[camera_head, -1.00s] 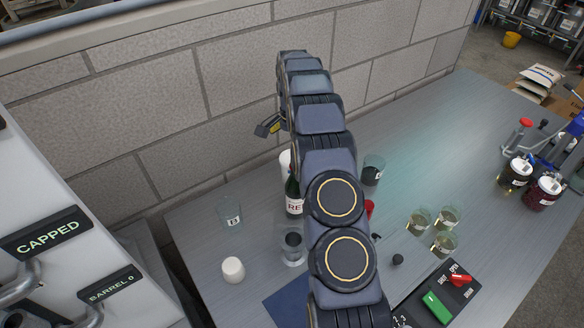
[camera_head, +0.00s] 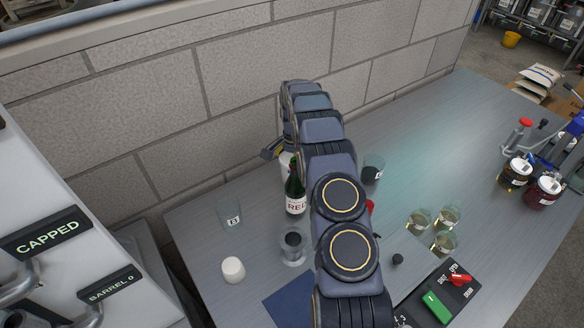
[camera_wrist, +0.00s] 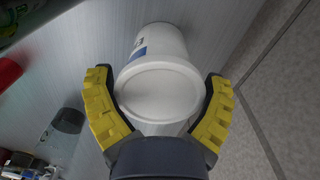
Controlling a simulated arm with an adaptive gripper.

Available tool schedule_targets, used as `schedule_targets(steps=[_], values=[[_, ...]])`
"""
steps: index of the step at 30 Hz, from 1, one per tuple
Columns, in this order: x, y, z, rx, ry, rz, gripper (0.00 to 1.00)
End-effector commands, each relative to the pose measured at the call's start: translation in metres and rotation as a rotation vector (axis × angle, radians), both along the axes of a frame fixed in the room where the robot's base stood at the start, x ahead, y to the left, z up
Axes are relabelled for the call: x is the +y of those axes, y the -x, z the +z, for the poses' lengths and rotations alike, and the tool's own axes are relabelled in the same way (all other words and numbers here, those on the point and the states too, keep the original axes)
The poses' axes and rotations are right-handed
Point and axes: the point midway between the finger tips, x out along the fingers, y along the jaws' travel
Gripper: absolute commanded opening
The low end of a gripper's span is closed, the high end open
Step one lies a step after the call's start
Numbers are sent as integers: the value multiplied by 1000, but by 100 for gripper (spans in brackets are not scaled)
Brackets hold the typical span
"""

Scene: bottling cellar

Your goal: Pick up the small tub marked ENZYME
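A white tub (camera_wrist: 158,91) fills the middle of the wrist view, its round lid facing the camera. A blue-edged label with part of a letter shows on its side; the full word is not readable. My gripper (camera_wrist: 160,82) has its two yellow fingers spread, one on each side of the tub; a narrow gap shows near the tips, and no firm grip is visible. In the head view a white strip of the tub (camera_head: 286,163) shows behind the RED bottle, mostly hidden by my arm. A bit of my gripper (camera_head: 272,148) shows left of the arm.
A green bottle labelled RED (camera_head: 296,192) stands right beside the tub. A glass marked B (camera_head: 229,214), a clear glass with a dark object (camera_head: 292,244) and a white cylinder (camera_head: 233,270) stand nearby. A brick wall (camera_head: 240,110) rises close behind.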

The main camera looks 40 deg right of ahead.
Motion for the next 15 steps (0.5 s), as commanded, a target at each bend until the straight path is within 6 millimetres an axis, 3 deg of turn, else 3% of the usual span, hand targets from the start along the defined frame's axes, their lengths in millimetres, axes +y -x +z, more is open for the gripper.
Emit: schedule_targets(steps=[15], values=[[0,0,0,1,-1,0,45]])
